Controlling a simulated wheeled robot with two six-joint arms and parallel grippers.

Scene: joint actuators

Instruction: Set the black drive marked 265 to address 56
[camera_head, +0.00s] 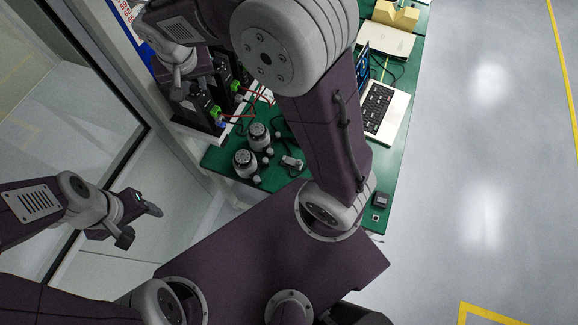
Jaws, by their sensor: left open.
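Black drives (207,118) with green connectors stand at the table's far left edge, partly hidden behind my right arm. I cannot read any number on them, so I cannot tell which is marked 265. My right gripper (182,84) is beside the drives, over their upper left side. Its fingertips are small and dark there, and I cannot tell whether it touches a drive. My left gripper (139,221) is open and empty, away from the table at the left.
Two grey cylindrical actuators (246,162) stand on the green table (223,158) near the drives, with red and black cables around. A laptop (382,109) lies at the right, with a pale box (386,38) behind it. A small dark device (381,200) sits at the near right corner.

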